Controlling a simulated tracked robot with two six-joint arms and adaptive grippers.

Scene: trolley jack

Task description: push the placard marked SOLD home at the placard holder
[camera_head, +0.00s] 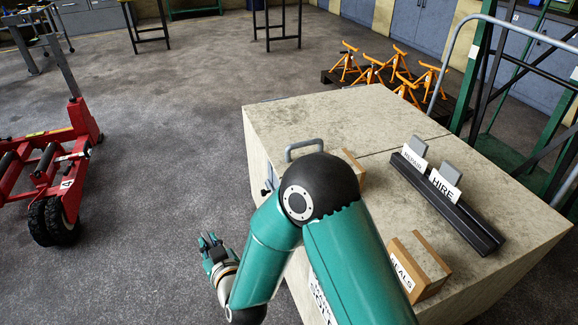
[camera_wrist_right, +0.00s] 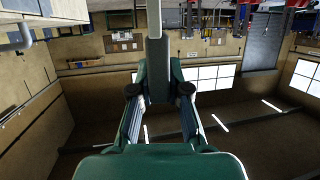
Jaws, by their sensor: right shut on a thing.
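The black placard holder (camera_head: 476,228) lies along the right part of the workbench top. Two placards stand in it, one reading REPAIR (camera_head: 414,156) and one reading HIRE (camera_head: 445,187), each with a grey grip block. The holder's near end is bare. My right gripper (camera_head: 208,243) is off the bench's left side, over the floor. In the right wrist view it (camera_wrist_right: 157,78) is shut on a thin grey piece (camera_wrist_right: 158,62) with a pale strip, seen edge-on, which looks like a placard. My left gripper is out of view.
A box marked SEALS (camera_head: 421,256) sits at the bench's near side, and another box (camera_head: 350,166) is partly behind my arm. A grey handle (camera_head: 304,148) rises at the bench's left edge. Orange stands (camera_head: 398,64) are behind the bench, a red wheeled jack (camera_head: 60,165) at left.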

